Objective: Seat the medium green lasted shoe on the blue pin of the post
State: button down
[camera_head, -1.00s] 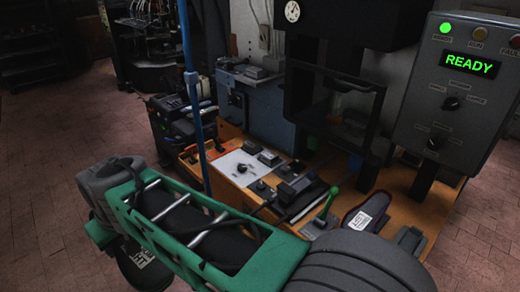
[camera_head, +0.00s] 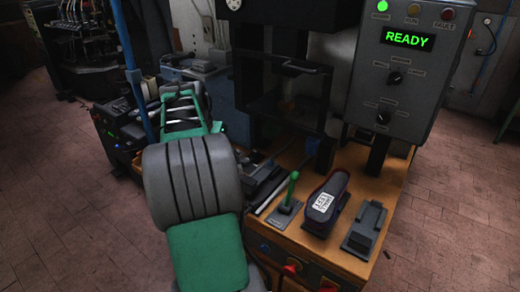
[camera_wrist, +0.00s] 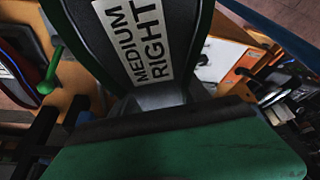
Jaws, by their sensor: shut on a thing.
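The held shoe (camera_wrist: 95,30) fills the top middle of the wrist view, its dark sole edged in green and its white label reading MEDIUM RIGHT. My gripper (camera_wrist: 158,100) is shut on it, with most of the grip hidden. In the head view my arm hides the shoe and the jaws.
A dark shoe (camera_head: 327,203) with a white label lies on the orange bench (camera_head: 300,240), between a green lever (camera_head: 290,188) and a black block (camera_head: 365,229). The press frame (camera_head: 285,70) and grey control box (camera_head: 407,70) reading READY stand behind.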

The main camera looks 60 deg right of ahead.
jog(key=shift+s+d+f+m+g+b, duration=0.45)
jog(key=shift+s+d+f+m, duration=0.55)
jog(key=shift+s+d, duration=1.05)
jog(key=shift+s+d+f+m+g+b, duration=0.2)
jog(key=shift+s+d+f+m+b, duration=0.75)
jog(key=shift+s+d, duration=1.05)
jog(key=shift+s+d+f+m+g+b, duration=0.45)
jog(key=shift+s+d+f, duration=0.85)
jog(key=shift+s+d, duration=0.75)
jog(key=shift+w+d+f, duration=0.15)
jog(key=shift+w+f, duration=0.05)
jog(key=shift+f, duration=0.15)
jog(key=c, duration=0.9)
grip_release()
jog(key=o, duration=0.5)
jog(key=shift+c, duration=0.2)
jog(key=shift+f, duration=0.2)
jog(key=v, duration=0.8)
jog(key=shift+s, duration=0.15)
